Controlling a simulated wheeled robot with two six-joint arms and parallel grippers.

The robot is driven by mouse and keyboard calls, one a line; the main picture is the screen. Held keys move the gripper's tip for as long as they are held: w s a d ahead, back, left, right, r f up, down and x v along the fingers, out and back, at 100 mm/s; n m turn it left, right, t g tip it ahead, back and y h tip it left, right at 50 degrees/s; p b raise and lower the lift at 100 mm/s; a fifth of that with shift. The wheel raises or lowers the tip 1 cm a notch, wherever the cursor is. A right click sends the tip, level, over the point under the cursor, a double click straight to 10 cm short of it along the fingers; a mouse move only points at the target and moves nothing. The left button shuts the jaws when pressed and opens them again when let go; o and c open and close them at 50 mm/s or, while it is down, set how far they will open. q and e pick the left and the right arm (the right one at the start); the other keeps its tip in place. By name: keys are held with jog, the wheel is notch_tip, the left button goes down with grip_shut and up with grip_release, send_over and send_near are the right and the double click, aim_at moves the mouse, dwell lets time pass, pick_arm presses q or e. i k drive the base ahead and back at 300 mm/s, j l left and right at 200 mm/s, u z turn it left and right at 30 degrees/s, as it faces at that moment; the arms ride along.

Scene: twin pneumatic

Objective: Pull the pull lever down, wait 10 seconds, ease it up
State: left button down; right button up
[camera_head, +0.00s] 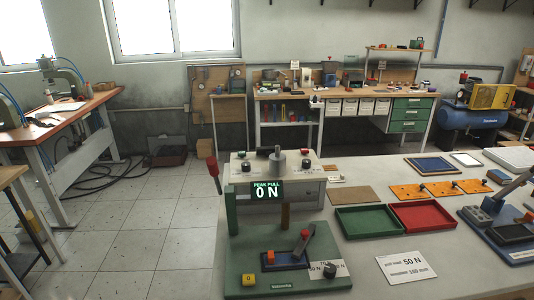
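A green pull tester (287,276) stands at the near left of the grey table. Its display (267,190) reads "PEAK PULL 0 N". A small grey arm with a red tip (305,236) leans over the dark blue clamp on the tester's base. A yellow button marked 0 (248,280) and a black knob (330,271) sit on the base. Neither of my grippers is in view.
Green (366,221) and red (422,214) trays lie beyond. A blue lever device (500,236) stands at the right. The table's left edge is close to the tester.

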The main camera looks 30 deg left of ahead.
aim_at(211, 161)
jog(key=j+z, duration=0.4)
jog(key=j, duration=2.3)
